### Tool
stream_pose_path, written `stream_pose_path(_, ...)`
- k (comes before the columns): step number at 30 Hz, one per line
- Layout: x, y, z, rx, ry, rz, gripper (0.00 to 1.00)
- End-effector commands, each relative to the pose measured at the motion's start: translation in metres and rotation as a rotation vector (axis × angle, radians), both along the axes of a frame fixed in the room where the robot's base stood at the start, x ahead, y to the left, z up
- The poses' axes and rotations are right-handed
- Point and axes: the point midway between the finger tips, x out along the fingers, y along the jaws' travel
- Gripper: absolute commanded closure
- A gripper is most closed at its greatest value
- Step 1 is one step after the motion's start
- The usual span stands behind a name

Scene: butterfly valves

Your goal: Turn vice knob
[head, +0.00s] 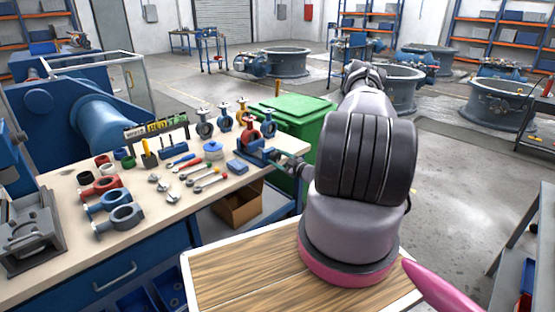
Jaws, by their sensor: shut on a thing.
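A blue bench vice (256,157) stands at the right corner of the workbench (150,228). A red butterfly valve (262,131) sits upright at the vice, and I cannot tell how firmly it is clamped. My gripper (289,165) is at the right side of the vice, at the end where its knob is. It is shut on the vice knob, which is small and mostly hidden by the fingers. My arm reaches across from the right and covers part of the floor behind.
Loose red, blue and grey valve bodies (122,217), wrenches and screwdrivers lie on the bench left of the vice. Small upright valves (204,124) stand behind. A green bin (292,112) is just behind the vice, and a cardboard box (237,206) is below the bench.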

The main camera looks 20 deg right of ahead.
Motion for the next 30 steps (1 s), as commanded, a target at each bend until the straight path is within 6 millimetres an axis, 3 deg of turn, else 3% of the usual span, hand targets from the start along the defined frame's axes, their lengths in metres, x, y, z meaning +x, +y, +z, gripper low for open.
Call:
stream_pose_path(11,-0.001,0.0,-0.001,0.002,0.004,-0.001,0.92)
stream_pose_path(12,-0.001,0.0,-0.001,0.002,0.004,-0.001,0.25)
stream_pose_path(14,-0.001,0.0,-0.001,0.002,0.004,-0.001,0.06)
stream_pose_path(24,-0.002,-0.001,-0.001,0.003,0.002,-0.001,0.06)
stream_pose_path(30,-0.026,-0.011,-0.001,0.003,0.003,-0.002,0.06)
